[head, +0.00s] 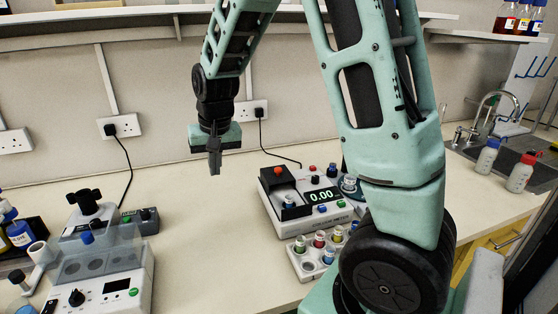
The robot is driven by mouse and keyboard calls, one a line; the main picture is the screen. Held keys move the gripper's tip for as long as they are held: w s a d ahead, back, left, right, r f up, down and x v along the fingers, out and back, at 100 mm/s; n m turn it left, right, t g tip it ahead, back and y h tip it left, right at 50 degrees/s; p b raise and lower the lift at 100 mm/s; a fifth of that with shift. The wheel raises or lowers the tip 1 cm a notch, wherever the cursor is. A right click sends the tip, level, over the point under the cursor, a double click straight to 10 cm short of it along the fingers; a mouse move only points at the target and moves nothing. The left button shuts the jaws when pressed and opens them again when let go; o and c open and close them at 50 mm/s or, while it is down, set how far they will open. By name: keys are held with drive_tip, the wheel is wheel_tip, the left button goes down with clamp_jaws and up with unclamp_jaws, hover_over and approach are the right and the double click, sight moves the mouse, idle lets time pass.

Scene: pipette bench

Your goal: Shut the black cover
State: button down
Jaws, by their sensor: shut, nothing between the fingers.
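A white instrument (325,212) with a green "0.00" display stands on the bench right of the middle. At its left end is a black cover (279,178) with a red knob, which looks raised or set back from a black-walled chamber. A small vial with a blue and white top shows in the open chamber. My gripper (214,172) hangs above the bench, left of and higher than the cover, pointing down. Its fingers are shut, empty and apart from the instrument.
A rack (305,267) of capped vials stands in front of the instrument, partly hidden by my arm. A white device (110,287) with a clear hood stands at left. Bottles (487,156) stand near the sink at right. Bench between the devices is clear.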

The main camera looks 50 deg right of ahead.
drive_tip(key=w+d+m+h, duration=0.2)
drive_tip(key=d+m, duration=0.2)
drive_tip(key=d, duration=1.2)
drive_tip(key=m+h+p, duration=0.1)
drive_tip(key=m+p, duration=0.1)
drive_tip(key=p, duration=0.1)
hover_over(282, 166)
wheel_tip(282, 166, down, 8)
drive_tip(key=shift+a+f, duration=0.15)
drive_tip(key=a, duration=0.1)
drive_tip(key=s+a+p, duration=0.1)
drive_tip(key=a, duration=0.1)
drive_tip(key=shift+s+f, duration=0.25)
drive_tip(key=shift+f, duration=0.05)
drive_tip(key=shift+s+a+f+p, duration=0.2)
drive_tip(key=shift+f+p, duration=0.05)
drive_tip(key=shift+p, duration=0.05)
